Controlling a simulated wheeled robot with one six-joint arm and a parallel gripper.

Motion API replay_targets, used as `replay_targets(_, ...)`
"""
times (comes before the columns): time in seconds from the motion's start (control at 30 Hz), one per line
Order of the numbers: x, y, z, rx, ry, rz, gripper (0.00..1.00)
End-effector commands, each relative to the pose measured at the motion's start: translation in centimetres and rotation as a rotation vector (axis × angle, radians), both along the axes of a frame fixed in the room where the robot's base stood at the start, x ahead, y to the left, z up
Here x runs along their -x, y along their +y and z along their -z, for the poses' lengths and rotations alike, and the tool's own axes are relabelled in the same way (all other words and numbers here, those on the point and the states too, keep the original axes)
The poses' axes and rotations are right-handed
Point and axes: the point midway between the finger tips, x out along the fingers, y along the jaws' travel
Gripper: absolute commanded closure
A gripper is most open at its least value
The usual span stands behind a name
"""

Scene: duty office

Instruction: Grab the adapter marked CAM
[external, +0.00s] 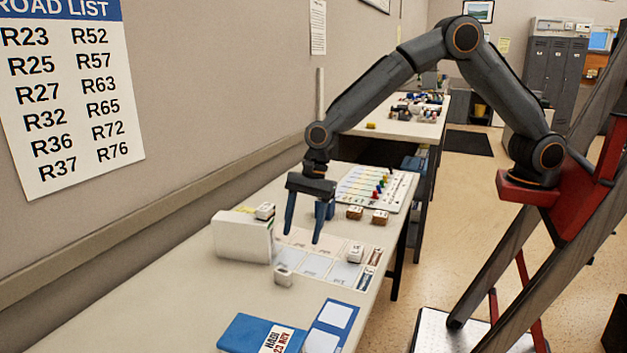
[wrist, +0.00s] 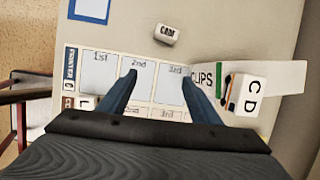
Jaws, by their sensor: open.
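A small white block (wrist: 165,34) lies on the bare table beyond the mat's edge in the wrist view. Its top lettering seems to begin with CA, but I cannot read it surely. It also shows in the external view (external: 283,276), in front of the mat. My gripper (external: 302,239) is open and empty above the mat. In the wrist view its fingers (wrist: 158,77) point toward the block and stay apart from it. Another white block (external: 355,252) sits at the mat's right side; in the wrist view it is partly hidden by my gripper.
The labelled mat (wrist: 102,64) lies under my gripper. A white box marked CLIPS (external: 240,237) stands by the wall, with a block marked CD (wrist: 248,95) beside or on it. Blue folders (external: 250,333) lie at the front. Brown-sided blocks (external: 380,217) and a pegged board (external: 352,190) lie behind.

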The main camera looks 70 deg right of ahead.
Motion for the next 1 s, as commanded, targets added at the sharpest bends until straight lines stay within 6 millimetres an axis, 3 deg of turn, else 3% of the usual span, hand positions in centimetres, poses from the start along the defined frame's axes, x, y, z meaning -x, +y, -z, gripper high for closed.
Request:
replay_targets(0.03,-0.2,2.2,0.5,-0.019,0.023,0.045,0.42)
replay_targets(0.1,-0.3,4.3,0.8,-0.041,0.054,0.106,0.42)
replay_targets(0.2,-0.4,5.9,1.0,-0.060,0.080,0.159,0.42)
replay_targets(1.0,-0.7,10.0,7.5,-0.064,0.086,0.174,0.42)
